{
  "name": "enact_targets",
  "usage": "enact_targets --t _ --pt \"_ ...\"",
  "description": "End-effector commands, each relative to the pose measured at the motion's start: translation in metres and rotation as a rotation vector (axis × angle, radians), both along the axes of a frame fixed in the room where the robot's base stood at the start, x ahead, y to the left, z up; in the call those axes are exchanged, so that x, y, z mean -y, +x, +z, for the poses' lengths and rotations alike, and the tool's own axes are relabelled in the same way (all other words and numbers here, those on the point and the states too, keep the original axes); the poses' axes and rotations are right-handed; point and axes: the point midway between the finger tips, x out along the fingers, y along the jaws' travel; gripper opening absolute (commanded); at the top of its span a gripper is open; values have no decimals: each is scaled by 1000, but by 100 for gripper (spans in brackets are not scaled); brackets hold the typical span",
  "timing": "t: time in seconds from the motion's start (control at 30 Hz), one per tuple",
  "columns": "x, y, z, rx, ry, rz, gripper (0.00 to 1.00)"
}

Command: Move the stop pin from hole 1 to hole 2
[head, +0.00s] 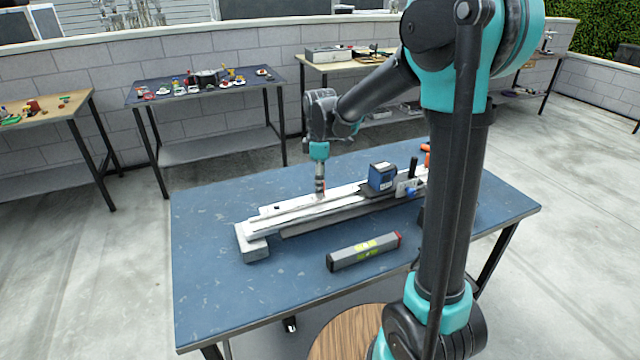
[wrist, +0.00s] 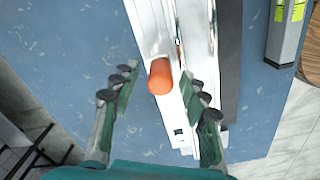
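The stop pin, which I take to be the orange cylinder (wrist: 160,77), stands at the white rail (wrist: 150,25) in the wrist view. My gripper (wrist: 157,80) is open around it, with a finger on each side and gaps between. In the head view my gripper (head: 320,188) points down over the left half of the long white rail assembly (head: 275,226); the pin is not clear there. A small dark mark (wrist: 178,131) shows on the rail, but I cannot tell which hole is which.
A blue block (head: 381,177) and orange parts (head: 427,160) sit at the rail's right end. A grey spirit level (head: 362,252) lies on the blue table (head: 215,290) in front. The table's left side is clear. Other tables (head: 210,95) stand behind.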

Motion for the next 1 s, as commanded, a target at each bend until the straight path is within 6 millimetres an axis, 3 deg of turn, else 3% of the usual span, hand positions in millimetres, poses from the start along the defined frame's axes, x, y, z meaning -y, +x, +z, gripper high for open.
enact_targets --t 0.37,0.47,0.8,1.0 --pt "0 0 6 0 0 0 47" --pt "0 0 18 0 0 0 47" --pt "0 0 85 0 0 0 47" --pt "0 1 111 0 0 0 47"
